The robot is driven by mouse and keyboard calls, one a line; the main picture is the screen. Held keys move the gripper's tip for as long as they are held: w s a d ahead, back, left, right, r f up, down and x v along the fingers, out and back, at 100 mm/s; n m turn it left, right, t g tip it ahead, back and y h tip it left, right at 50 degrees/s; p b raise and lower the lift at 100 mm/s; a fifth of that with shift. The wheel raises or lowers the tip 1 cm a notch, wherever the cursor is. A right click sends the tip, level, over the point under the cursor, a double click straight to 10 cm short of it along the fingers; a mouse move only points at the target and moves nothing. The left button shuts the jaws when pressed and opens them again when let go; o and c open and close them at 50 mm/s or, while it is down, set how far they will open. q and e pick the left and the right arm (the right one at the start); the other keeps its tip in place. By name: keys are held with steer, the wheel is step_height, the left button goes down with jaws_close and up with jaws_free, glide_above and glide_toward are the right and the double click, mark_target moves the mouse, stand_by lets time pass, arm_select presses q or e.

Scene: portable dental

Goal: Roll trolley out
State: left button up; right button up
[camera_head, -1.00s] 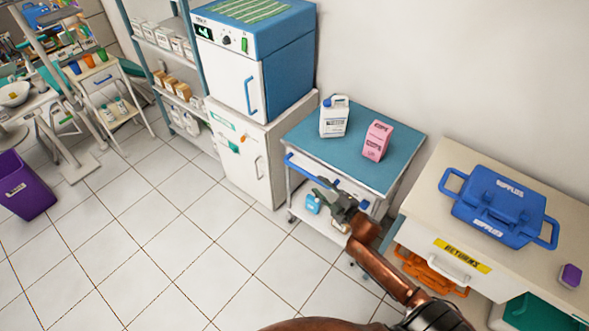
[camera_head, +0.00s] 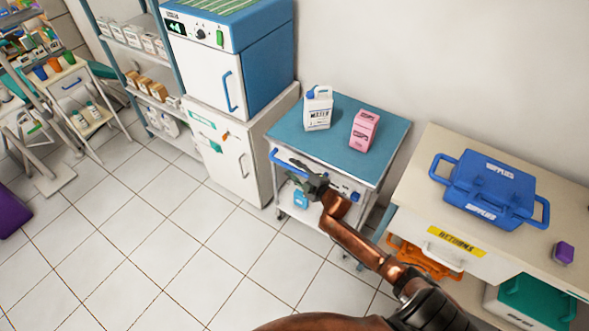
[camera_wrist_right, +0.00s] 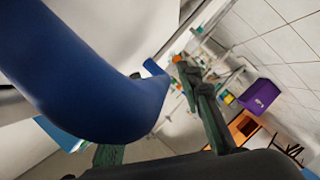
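The trolley has a blue top (camera_head: 338,135), a light frame, a lower shelf and a blue bar handle (camera_head: 284,160) along its front. It stands against the wall between a white cabinet and a counter. My right gripper (camera_head: 298,181) is at the front of the trolley, at the handle, and partly hides it. In the right wrist view the blue handle (camera_wrist_right: 95,85) is large and very close. The fingers (camera_wrist_right: 160,125) are spread apart with the handle beside or between them; contact is unclear. My left gripper is not in view.
A white bottle (camera_head: 318,112) and a pink box (camera_head: 364,131) stand on the trolley top. A blue container (camera_head: 300,198) is on its lower shelf. The white cabinet (camera_head: 237,155) is left, the counter (camera_head: 425,190) right. Tiled floor (camera_head: 170,250) in front is open.

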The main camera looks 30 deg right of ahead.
steer(key=shift+s+d, duration=0.1)
jaws_close()
stand_by(0.5)
